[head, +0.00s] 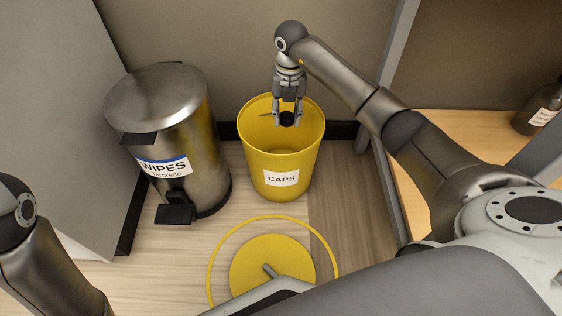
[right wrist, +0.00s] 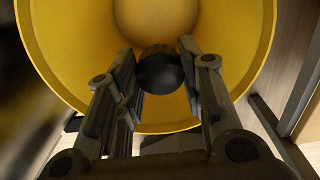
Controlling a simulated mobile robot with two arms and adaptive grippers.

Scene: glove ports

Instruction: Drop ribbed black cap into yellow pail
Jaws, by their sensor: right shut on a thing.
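The yellow pail (head: 280,165) stands on the floor with a white "CAPS" label on its front. My right gripper (head: 287,122) is over the pail's open mouth, pointing down. It is shut on the ribbed black cap (head: 287,118), which shows small and dark between the fingertips. In the right wrist view the cap (right wrist: 160,70) sits between the two fingers, with the yellow pail's inner wall (right wrist: 80,40) around and beneath it. The ribs are too small to make out. My left gripper is not in view; only part of my left arm shows at the lower left.
A steel pedal bin (head: 185,150) labelled "WIPES" stands left of the pail. A yellow disc within a yellow ring (head: 272,262) is on the floor in front. A wooden surface (head: 450,130) with a dark bottle (head: 538,108) is at right. A grey panel (head: 60,110) stands at left.

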